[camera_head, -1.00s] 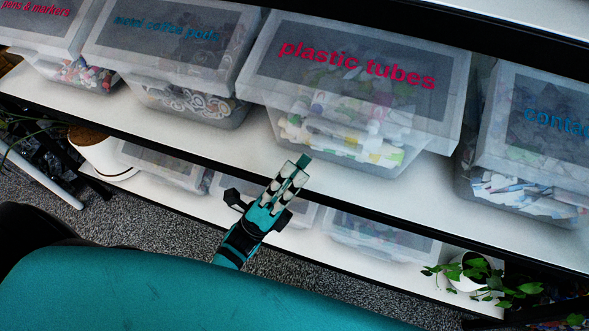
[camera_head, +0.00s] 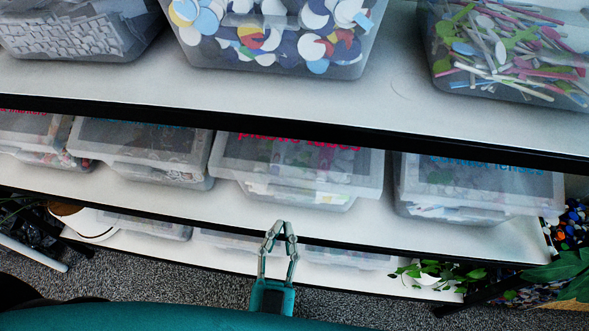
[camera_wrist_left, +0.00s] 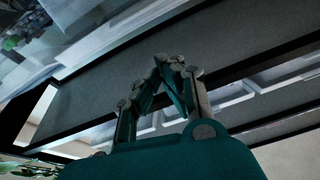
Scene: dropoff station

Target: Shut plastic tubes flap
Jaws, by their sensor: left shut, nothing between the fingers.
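The translucent plastic tubes bin (camera_head: 300,192) stands on the middle shelf in the head view. Its dark front flap with pink lettering (camera_head: 262,150) hangs down over the upper front and looks shut. The shelf above partly hides the lettering. Light tube-like contents show below the flap. My left gripper (camera_head: 280,228) is shut and empty, in front of the shelf edge and below the bin, apart from the flap. In the left wrist view its fingertips (camera_wrist_left: 171,65) meet. My right gripper is not in view.
A contact lenses bin (camera_head: 480,187) stands to the right and other bins (camera_head: 140,150) to the left. The upper shelf edge (camera_head: 250,122) overhangs the row. Open bins (camera_head: 270,45) stand above. A potted plant (camera_head: 428,276) is on the lower shelf.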

